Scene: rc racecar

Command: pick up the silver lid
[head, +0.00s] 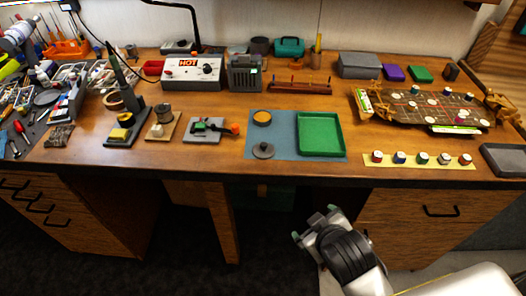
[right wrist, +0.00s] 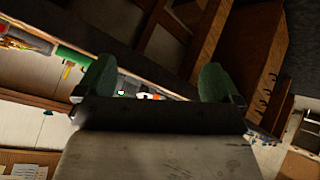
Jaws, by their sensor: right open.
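The silver lid (head: 263,151), a small round dark-grey disc with a knob on top, lies at the front left of a blue mat (head: 285,117) on the workbench. My right gripper (head: 315,222) is in front of the bench, below its front edge in the head view and apart from the lid. It is open and empty; its two green fingertips stand wide apart in the right wrist view (right wrist: 156,82). I cannot make out the lid in the right wrist view. My left gripper is not in view.
Several small jars stand on a yellow strip (head: 452,162) to the right. Drawers (head: 437,226) are under the bench.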

